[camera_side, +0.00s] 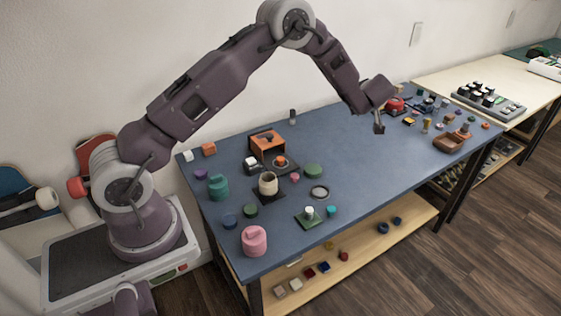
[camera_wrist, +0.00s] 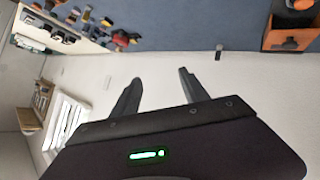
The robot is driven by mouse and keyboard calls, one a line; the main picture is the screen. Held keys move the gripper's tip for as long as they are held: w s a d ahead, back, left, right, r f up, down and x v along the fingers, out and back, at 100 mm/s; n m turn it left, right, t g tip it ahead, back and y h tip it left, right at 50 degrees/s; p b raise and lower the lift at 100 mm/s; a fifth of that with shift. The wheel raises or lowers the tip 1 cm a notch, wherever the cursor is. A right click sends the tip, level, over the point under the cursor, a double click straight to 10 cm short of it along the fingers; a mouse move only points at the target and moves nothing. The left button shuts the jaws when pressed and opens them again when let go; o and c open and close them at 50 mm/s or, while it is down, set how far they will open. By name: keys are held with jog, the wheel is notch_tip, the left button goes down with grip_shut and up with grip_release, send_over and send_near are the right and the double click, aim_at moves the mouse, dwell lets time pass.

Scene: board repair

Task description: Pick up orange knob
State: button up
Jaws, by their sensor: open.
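An orange round knob (camera_side: 281,161) sits on a dark base in front of an orange box (camera_side: 266,140) on the left half of the blue table. In the wrist view, an orange round piece (camera_wrist: 299,4), which looks like the knob, is cut by the top right edge above the orange box (camera_wrist: 282,41). My gripper (camera_side: 379,128) hangs above the table's back right part, well to the right of the knob. In the wrist view my gripper's two fingers (camera_wrist: 160,76) are apart with nothing between them.
The blue table (camera_side: 350,150) is bare in its middle. A cream jar (camera_side: 268,184), a teal pot (camera_side: 218,187) and a pink canister (camera_side: 254,240) stand at the left. A red object (camera_side: 395,104) and several small parts are near and right of my gripper. A wall runs behind.

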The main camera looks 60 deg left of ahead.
jog(key=s+a+f+n+g+y, duration=0.2)
jog(key=s+a+f+g, duration=0.25)
jog(key=f, duration=0.55)
jog(key=n+g+y, duration=0.2)
jog(key=g, duration=0.4)
send_near(281, 158)
jog(key=shift+s+a+f+t, duration=0.1)
jog(key=shift+a+f+t, duration=0.15)
jog(key=shift+a+f, duration=0.2)
jog(key=shift+s+a+f, duration=0.25)
jog(key=shift+a, duration=0.2)
jog(key=shift+s+a+f, duration=0.2)
jog(key=shift+s+a, duration=0.05)
jog(key=shift+a, duration=0.2)
jog(key=x, duration=0.5)
jog(key=shift+w+a+r, duration=0.1)
jog(key=shift+a, duration=0.1)
grip_shut()
